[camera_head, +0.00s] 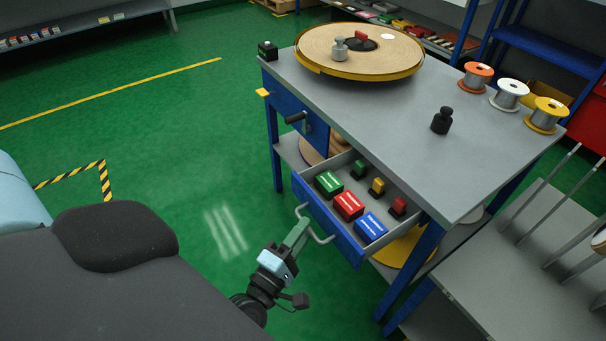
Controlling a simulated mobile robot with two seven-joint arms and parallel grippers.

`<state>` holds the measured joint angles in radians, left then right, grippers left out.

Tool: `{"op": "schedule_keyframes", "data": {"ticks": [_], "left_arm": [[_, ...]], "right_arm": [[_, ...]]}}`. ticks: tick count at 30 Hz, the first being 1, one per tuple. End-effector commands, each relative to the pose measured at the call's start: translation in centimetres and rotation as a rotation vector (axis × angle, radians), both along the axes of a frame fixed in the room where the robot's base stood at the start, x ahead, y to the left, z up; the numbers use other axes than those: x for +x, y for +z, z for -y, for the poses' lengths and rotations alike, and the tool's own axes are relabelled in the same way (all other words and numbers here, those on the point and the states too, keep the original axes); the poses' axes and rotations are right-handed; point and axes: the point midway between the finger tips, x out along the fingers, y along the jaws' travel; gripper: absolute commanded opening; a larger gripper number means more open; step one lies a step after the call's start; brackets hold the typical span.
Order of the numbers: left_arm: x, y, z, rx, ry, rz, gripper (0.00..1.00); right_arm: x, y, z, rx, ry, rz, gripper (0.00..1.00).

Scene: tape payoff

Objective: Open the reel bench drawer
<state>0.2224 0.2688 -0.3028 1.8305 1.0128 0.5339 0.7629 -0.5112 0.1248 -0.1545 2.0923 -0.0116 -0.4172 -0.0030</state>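The reel bench (400,105) has a grey top and blue frame. Its drawer (330,225) is pulled well out at the front, showing its inside. A grey bar handle (322,239) is on the drawer's blue front. My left gripper (299,230) comes up from below, its fingers together at the handle's left part; it looks shut on the bar, partly hiding it. In the drawer lie green (328,183), red (348,206) and blue (370,227) boxes, with small green, yellow and red items behind them. My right gripper is not in view.
A large tape reel (355,50) lies on the bench top, with a dark weight (441,121) and orange, white and yellow spools (546,115). A dark crank handle (296,118) juts from the bench's left side. Green floor (150,130) is clear to the left.

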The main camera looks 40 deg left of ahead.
Motion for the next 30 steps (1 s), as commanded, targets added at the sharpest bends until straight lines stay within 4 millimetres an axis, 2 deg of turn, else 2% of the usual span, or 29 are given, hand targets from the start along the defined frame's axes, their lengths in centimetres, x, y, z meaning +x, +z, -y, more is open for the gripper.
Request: {"op": "schedule_keyframes", "data": {"ticks": [9,15,30], "left_arm": [[-4.9,-0.9,0.3,0.000,-0.001,-0.004,0.31],[-6.8,-1.2,0.4,-0.001,-0.001,-0.002,0.31],[-7.1,-1.2,0.4,0.000,0.000,-0.001,0.31]], "right_arm": [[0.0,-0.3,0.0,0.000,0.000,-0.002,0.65],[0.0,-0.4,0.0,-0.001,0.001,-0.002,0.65],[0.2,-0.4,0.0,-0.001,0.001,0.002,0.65]]}}
